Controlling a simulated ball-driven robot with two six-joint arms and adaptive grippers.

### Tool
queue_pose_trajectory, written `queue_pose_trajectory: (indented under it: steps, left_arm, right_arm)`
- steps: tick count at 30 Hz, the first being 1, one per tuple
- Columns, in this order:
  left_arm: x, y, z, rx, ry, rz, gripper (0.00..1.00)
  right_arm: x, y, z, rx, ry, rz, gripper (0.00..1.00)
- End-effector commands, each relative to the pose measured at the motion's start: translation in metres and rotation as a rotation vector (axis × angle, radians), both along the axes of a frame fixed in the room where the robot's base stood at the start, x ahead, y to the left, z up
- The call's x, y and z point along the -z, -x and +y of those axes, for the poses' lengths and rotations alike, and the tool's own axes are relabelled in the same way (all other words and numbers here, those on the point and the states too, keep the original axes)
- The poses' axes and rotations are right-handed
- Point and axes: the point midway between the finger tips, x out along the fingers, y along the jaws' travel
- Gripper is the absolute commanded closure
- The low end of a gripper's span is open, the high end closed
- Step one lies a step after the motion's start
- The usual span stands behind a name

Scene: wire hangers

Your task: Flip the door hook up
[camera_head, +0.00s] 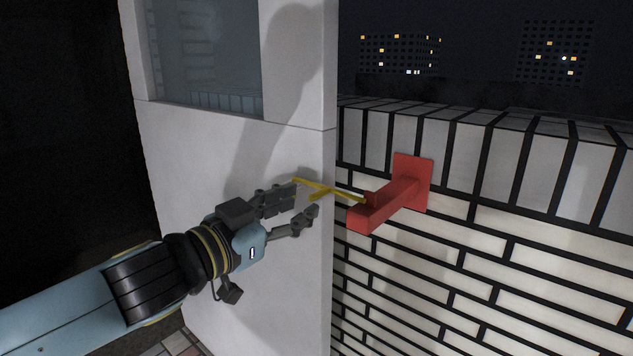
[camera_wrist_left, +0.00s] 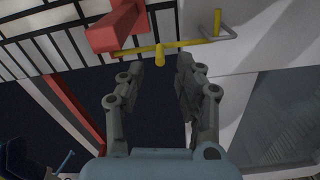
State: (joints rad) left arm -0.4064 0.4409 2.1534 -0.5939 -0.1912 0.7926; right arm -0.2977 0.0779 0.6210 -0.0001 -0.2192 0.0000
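The yellow door hook (camera_head: 340,195) spans from the white door's edge to the red bracket (camera_head: 388,198) on the brick wall. It lies roughly level, with its far end at the red bracket. In the left wrist view the hook (camera_wrist_left: 185,45) has a short yellow knob mid-length, and a grey mount holds its door end. The red bracket (camera_wrist_left: 118,27) is at upper left there. My left gripper (camera_head: 305,201) is open in front of the door, just short of the hook. In the wrist view its fingers (camera_wrist_left: 160,68) stand apart, with the knob ahead of the gap between them. My right gripper is out of view.
The white door (camera_head: 230,150) with a window (camera_head: 208,55) stands behind my left gripper. A white brick wall (camera_head: 450,270) is to the right of the door's edge. Dark open space lies at left. Buildings with lit windows are far behind.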

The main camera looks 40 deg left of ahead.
Motion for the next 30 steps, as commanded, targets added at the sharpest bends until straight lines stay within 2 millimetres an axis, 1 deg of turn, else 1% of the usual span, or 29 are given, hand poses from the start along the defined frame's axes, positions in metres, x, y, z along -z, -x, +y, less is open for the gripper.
queue_pose_trajectory:
  steps: [1, 5, 12, 18, 28, 30]
  left_arm:
    - [-0.006, -0.008, 0.0, -0.003, 0.004, 0.001, 0.66]
    - [-0.006, -0.026, -0.001, -0.004, 0.005, 0.0, 0.66]
    - [-0.001, -0.044, -0.003, -0.001, 0.002, 0.003, 0.66]
    - [0.0, -0.052, -0.004, -0.001, -0.001, 0.001, 0.66]
    - [0.0, -0.053, -0.004, -0.001, -0.002, 0.001, 0.66]
    - [0.0, -0.053, -0.004, -0.001, -0.002, 0.001, 0.75]
  right_arm:
    - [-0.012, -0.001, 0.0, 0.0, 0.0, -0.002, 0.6]
    - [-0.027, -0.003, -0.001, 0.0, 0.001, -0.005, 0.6]
    - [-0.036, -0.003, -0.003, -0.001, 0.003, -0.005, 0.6]
    - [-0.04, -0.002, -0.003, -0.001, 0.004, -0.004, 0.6]
    - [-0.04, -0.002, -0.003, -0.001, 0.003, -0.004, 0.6]
    - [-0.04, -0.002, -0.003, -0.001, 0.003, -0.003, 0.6]
